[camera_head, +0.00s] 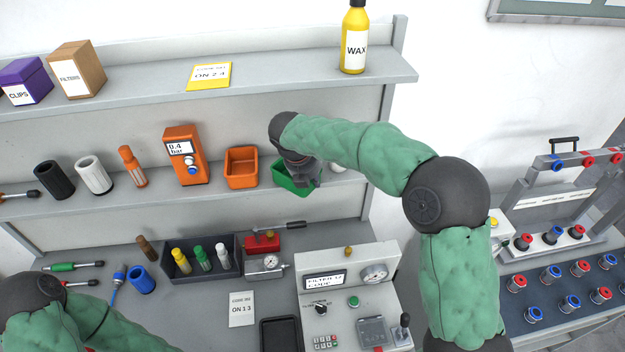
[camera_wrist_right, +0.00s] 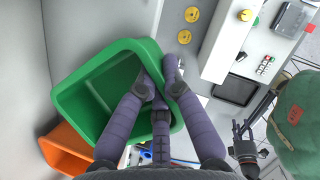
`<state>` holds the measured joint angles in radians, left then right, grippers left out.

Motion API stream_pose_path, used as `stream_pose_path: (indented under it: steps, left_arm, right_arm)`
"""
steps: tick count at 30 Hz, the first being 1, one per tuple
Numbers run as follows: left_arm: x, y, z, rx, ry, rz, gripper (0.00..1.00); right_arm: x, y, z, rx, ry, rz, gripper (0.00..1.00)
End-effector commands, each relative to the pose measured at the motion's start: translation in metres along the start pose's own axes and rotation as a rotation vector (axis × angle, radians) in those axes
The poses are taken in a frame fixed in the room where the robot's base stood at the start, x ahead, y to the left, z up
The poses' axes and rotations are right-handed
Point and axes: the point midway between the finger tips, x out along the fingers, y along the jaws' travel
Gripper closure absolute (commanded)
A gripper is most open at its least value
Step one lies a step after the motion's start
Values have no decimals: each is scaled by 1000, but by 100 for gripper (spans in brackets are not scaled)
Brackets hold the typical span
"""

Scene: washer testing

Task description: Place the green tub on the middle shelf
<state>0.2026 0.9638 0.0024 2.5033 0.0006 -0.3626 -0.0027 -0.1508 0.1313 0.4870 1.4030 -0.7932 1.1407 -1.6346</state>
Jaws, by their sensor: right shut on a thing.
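The green tub (camera_head: 283,179) is at the middle shelf (camera_head: 65,204), to the right of the orange tub (camera_head: 241,167). My right gripper (camera_head: 302,180) is shut on its right wall. In the right wrist view the green tub (camera_wrist_right: 92,88) looks empty, and my right gripper's fingers (camera_wrist_right: 160,85) straddle its rim. Whether its base touches the shelf is hidden. My left arm shows at the lower left of the head view without its gripper. What looks like my left gripper (camera_wrist_right: 242,142) shows small and dark in the wrist view, its jaws unclear.
An orange device (camera_head: 184,155), an orange bottle (camera_head: 132,166), and white (camera_head: 94,176) and black (camera_head: 54,180) cylinders stand along the middle shelf. A wax bottle (camera_head: 354,38) stands on the top shelf. Below are a dark bin (camera_head: 205,269) and a control panel (camera_head: 345,300).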

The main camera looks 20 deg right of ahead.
Motion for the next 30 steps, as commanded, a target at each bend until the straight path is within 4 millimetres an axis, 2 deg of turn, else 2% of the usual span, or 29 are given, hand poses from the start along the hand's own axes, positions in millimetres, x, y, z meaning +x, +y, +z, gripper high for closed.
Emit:
stream_pose_path:
  steps: [7, 9, 10, 18, 22, 26, 30]
  left_arm:
    - [0, 0, 0, 0, 0, 0, 60]
    - [0, 0, 0, 0, 0, 0, 60]
    - [0, 0, 0, 0, 0, 0, 60]
    - [0, 0, 0, 0, 0, 0, 60]
    - [0, 0, 0, 0, 0, 0, 60]
    - [-2, 1, 0, 0, 0, 0, 60]
    - [-4, 1, 0, 0, 0, 0, 60]
  right_arm:
    - [2, 0, -1, 0, 0, 1, 100]
    - [2, 0, -1, 0, 0, 1, 75]
    - [2, 0, -1, 0, 0, 0, 68]
    - [2, 0, -1, 0, 0, 0, 68]
    - [-5, 1, 0, 0, -1, 2, 68]
    - [-23, 1, 0, -1, -2, 4, 68]
    - [-52, 2, 1, 0, -2, 6, 68]
